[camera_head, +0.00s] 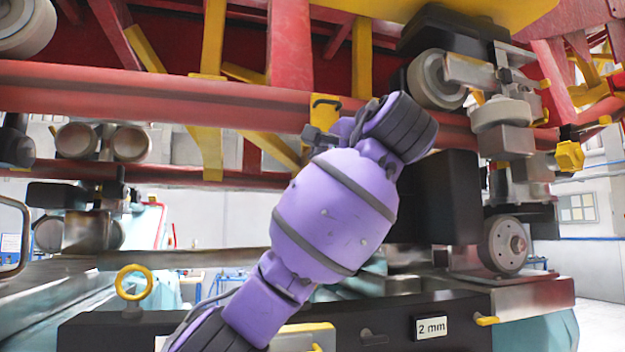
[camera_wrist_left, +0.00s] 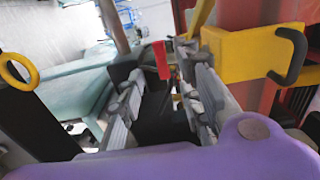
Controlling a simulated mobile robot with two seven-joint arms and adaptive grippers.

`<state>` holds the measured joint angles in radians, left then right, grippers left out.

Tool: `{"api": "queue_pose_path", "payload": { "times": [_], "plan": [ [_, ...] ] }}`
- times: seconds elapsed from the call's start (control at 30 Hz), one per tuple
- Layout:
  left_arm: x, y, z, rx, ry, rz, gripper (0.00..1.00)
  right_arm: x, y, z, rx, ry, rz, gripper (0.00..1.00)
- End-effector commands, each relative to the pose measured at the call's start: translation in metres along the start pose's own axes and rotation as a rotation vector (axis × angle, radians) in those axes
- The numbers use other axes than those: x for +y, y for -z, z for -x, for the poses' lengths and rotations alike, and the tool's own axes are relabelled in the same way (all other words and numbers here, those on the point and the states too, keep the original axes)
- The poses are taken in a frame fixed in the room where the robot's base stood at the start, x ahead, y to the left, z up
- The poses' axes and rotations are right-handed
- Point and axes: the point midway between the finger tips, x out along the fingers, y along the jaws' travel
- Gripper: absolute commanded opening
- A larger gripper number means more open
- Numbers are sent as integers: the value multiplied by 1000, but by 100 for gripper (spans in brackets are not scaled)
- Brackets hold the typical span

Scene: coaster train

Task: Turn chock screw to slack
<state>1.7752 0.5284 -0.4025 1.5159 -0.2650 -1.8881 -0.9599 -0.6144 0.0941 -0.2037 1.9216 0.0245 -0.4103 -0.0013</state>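I cannot tell for sure which part is the chock screw. A small red piece (camera_wrist_left: 161,60) shows just beyond and between the fingers in the left wrist view; whether it touches them is unclear. My left gripper (camera_wrist_left: 160,88) has its two grey fingers apart, with a dark gap between them. In the head view my purple left arm reaches up from the bottom to the red beam, and its fingers are mostly hidden. A yellow bracket (camera_head: 324,112) with a black handle is close by; it also shows right of the fingers in the wrist view (camera_wrist_left: 245,52). My right gripper is not in view.
A yellow ring (camera_head: 134,283) stands on a dark block at lower left. A "2 mm" plate (camera_head: 431,327) is at lower right. The red beam (camera_head: 180,95) crosses above. Wheel assemblies (camera_head: 437,80) and a black box (camera_head: 440,197) crowd the right side.

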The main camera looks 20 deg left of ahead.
Motion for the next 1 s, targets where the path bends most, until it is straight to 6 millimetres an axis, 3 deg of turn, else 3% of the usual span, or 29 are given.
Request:
{"api": "queue_pose_path", "payload": {
  "times": [0.5, 0.87, 1.0],
  "plan": [
    [0, -1, -69, -2, -2, 0, 33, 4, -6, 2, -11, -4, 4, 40],
    [0, 0, -77, 0, 0, 1, 33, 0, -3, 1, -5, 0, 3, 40],
    [0, 0, -77, 0, 0, 0, 17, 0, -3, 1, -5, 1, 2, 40]
  ]
}}
